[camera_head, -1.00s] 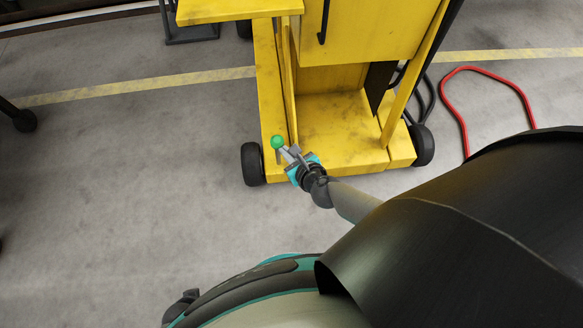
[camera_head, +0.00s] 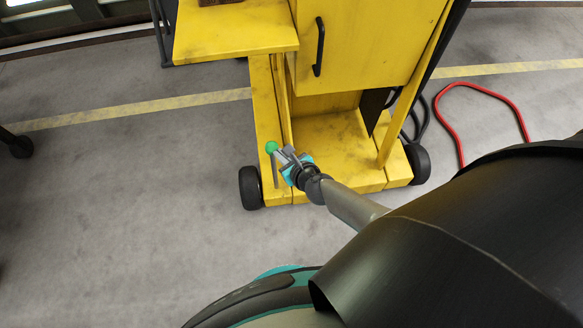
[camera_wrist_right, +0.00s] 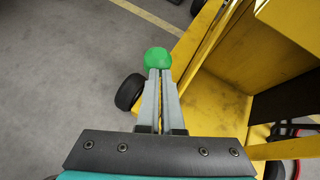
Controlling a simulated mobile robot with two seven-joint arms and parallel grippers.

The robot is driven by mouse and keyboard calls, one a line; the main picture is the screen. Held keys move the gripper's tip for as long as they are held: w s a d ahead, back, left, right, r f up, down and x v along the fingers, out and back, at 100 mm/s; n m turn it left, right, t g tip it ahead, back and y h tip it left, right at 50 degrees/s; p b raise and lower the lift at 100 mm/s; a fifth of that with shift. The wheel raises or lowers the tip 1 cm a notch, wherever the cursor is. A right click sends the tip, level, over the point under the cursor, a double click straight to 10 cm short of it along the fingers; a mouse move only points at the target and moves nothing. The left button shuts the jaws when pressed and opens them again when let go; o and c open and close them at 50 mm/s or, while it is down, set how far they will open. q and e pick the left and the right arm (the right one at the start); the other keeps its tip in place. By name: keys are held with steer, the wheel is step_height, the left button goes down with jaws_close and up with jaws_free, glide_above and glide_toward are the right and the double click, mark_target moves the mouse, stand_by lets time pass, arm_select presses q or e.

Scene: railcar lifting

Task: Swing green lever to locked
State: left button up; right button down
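The green lever (camera_head: 275,172) has a round green knob and a thin grey rod. It stands nearly upright in the head view at the front left of the yellow cart, with its knob on top. My right gripper (camera_head: 279,154) is at the upper end of the rod, just below the knob. In the right wrist view, the two grey fingers of my right gripper (camera_wrist_right: 160,76) are close together, their tips against the green knob (camera_wrist_right: 157,59). They appear shut on the lever, though the rod between them is hidden. My left gripper is not in view.
The yellow cart (camera_head: 327,150) has black wheels (camera_head: 251,187) and a cabinet with a black handle (camera_head: 319,46). A red hose (camera_head: 478,88) and black cables lie on the floor to its right. Grey floor (camera_head: 110,190) at the left is clear.

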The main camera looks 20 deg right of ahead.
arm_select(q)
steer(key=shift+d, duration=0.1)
arm_select(e)
steer(key=shift+w+d+r, duration=0.2)
steer(key=shift+w+r, duration=0.05)
steer(key=shift+w, duration=0.15)
steer(key=shift+w+d+r, duration=0.15)
steer(key=shift+w+r, duration=0.05)
steer(key=shift+w, duration=0.2)
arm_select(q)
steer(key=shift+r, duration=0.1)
arm_select(e)
steer(key=shift+s, duration=0.1)
steer(key=shift+s+r+p, duration=0.2)
steer(key=shift+s+p, duration=0.2)
steer(key=shift+p, duration=0.1)
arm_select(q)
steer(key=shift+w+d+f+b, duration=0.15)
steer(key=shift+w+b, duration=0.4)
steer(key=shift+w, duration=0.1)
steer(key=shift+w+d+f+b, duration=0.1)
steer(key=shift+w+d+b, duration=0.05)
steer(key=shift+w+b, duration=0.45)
arm_select(e)
steer(key=s+d, duration=0.1)
steer(key=s, duration=1.3)
steer(key=shift+s+d+r, duration=0.15)
steer(key=shift+s+r, duration=0.05)
steer(key=shift+s, duration=0.2)
